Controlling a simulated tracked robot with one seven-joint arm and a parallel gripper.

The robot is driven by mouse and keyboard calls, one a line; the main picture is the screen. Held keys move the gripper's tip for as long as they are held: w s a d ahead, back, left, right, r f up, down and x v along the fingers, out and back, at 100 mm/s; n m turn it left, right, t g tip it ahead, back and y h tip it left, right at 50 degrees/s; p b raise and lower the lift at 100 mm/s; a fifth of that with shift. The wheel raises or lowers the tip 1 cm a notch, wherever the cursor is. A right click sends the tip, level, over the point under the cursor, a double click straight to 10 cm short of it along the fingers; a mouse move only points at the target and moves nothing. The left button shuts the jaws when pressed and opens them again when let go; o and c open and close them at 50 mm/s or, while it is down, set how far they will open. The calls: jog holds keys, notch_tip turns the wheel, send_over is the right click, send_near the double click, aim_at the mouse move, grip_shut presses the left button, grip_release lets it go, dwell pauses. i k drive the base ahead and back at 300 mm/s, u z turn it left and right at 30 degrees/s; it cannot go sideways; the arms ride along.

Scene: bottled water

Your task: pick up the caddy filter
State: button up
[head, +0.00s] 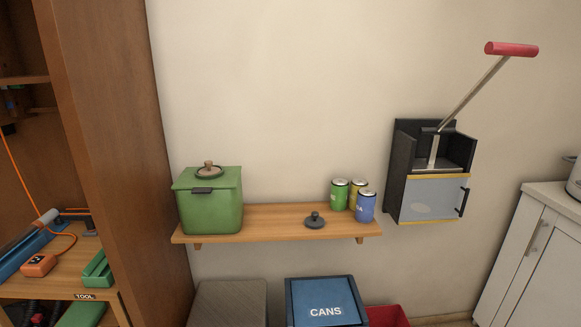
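A green lidded caddy (209,205) stands at the left end of the wooden wall shelf. On top of its lid sits a round dark-rimmed piece with a brown knob (209,170). A separate small dark grey disc with a knob (315,221) lies on the shelf near the front edge, right of the middle. Either knobbed piece could be the caddy filter; I cannot tell which from this view. My gripper is not in view.
Several cans, green (340,195) and blue (366,206) among them, stand at the right of the wooden shelf (270,222). A wall-mounted can crusher (430,195) with a red handle is farther right. A brown cabinet (115,130) edges the left. A blue CANS bin (325,300) stands below.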

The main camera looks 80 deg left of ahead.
aim_at(209, 169)
jog(key=i, duration=1.7)
jog(key=u, duration=2.1)
jog(key=i, duration=0.15)
jog(key=u, duration=2.3)
jog(key=i, duration=0.8)
jog(key=z, duration=0.05)
